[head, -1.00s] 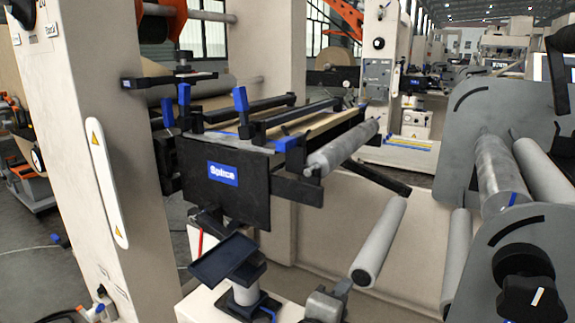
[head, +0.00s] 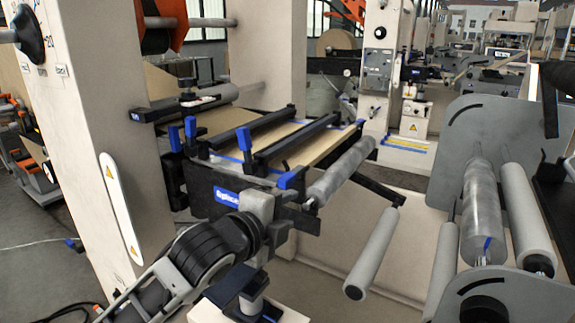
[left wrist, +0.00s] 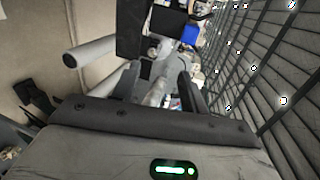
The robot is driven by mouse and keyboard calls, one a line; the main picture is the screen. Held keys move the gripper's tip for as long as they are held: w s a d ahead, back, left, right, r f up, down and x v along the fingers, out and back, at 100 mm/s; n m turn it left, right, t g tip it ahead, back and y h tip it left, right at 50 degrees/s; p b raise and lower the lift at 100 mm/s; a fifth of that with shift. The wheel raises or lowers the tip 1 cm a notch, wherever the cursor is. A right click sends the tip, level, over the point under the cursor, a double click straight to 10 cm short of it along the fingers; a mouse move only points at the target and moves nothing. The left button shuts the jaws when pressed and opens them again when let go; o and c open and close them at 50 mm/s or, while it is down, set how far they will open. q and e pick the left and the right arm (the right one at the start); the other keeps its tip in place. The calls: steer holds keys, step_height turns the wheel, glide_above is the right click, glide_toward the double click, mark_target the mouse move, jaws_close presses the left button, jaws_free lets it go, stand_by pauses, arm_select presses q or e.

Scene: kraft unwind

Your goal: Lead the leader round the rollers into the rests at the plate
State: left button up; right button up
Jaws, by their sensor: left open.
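The brown kraft leader (head: 322,143) lies flat on the splice table under two black bars, near the first roller (head: 342,168). A lower roller (head: 371,250) is below it. More rollers (head: 482,210) stand at the right by the grey plate (head: 505,125). I cannot make out the rests. My left gripper (head: 275,212) is at the front face of the splice table, its fingertips hard to separate there. In the left wrist view the left gripper (left wrist: 160,88) is open, with a grey roller (left wrist: 92,50) beyond. No leader shows between its fingers. My right gripper is not in view.
The splice table (head: 225,180) has blue clamp handles (head: 292,178) sticking up. A cream machine post (head: 100,150) stands at the left. A black knob (head: 485,308) is at the bottom right. Open room lies between the lower roller and the right-hand rollers.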

arm_select(q)
steer(key=w+a+r+p, duration=0.3)
steer(key=a+r+p, duration=0.1)
steer(key=r, duration=0.5)
glide_toward(281, 183)
steer(key=x, duration=0.4)
steer(key=b+x, duration=0.2)
steer(key=x, duration=0.5)
steer(key=shift+b, duration=0.35)
steer(key=shift+w+d+f, duration=0.15)
steer(key=shift+w+d, duration=0.25)
steer(key=shift+w, duration=0.15)
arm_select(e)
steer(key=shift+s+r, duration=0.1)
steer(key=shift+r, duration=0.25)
arm_select(q)
jaws_close()
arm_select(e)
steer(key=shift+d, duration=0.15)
